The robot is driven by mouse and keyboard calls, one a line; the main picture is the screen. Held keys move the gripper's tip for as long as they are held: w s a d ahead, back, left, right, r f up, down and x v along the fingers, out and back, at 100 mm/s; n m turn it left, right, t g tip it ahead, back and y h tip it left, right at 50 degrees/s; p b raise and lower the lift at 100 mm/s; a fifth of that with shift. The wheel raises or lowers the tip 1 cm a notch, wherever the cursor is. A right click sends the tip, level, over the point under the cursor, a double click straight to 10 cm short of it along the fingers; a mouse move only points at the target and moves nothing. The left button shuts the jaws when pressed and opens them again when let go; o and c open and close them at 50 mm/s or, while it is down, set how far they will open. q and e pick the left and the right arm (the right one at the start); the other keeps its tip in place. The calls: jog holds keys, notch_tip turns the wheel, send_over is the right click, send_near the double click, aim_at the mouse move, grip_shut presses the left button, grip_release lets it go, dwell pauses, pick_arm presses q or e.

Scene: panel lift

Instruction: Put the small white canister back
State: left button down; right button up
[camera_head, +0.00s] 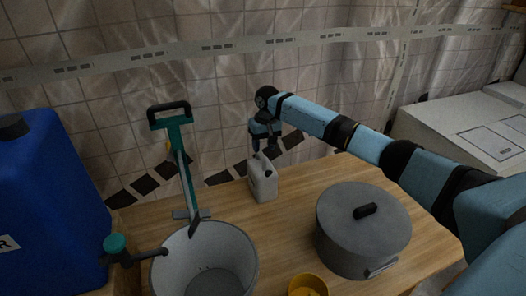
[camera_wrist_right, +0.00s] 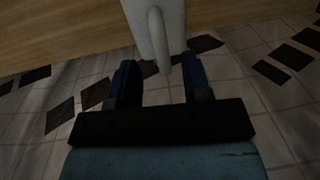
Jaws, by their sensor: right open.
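The small white canister (camera_head: 263,182) stands upright on the wooden table near its back edge, and its handle faces up. My right gripper (camera_head: 263,146) is right above it, pointing down, at the height of the handle. In the right wrist view, the canister (camera_wrist_right: 168,22) shows at the top centre, with its handle (camera_wrist_right: 158,40) reaching between the two open fingers (camera_wrist_right: 160,75). I cannot tell whether a finger touches it. My left gripper is not in view.
A grey lidded pot (camera_head: 340,245) stands to the right, a grey bucket (camera_head: 240,270) in front, and a yellow cup (camera_head: 308,284) at the front edge. A teal-handled tool (camera_head: 182,150) stands to the left, beside a blue tank (camera_head: 50,190). A tiled wall is behind.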

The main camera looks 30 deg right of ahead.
notch_tip(320, 180, up, 9)
jog(key=shift+s+d+p, duration=0.15)
jog(key=shift+d+p, duration=0.15)
jog(key=shift+f, duration=0.1)
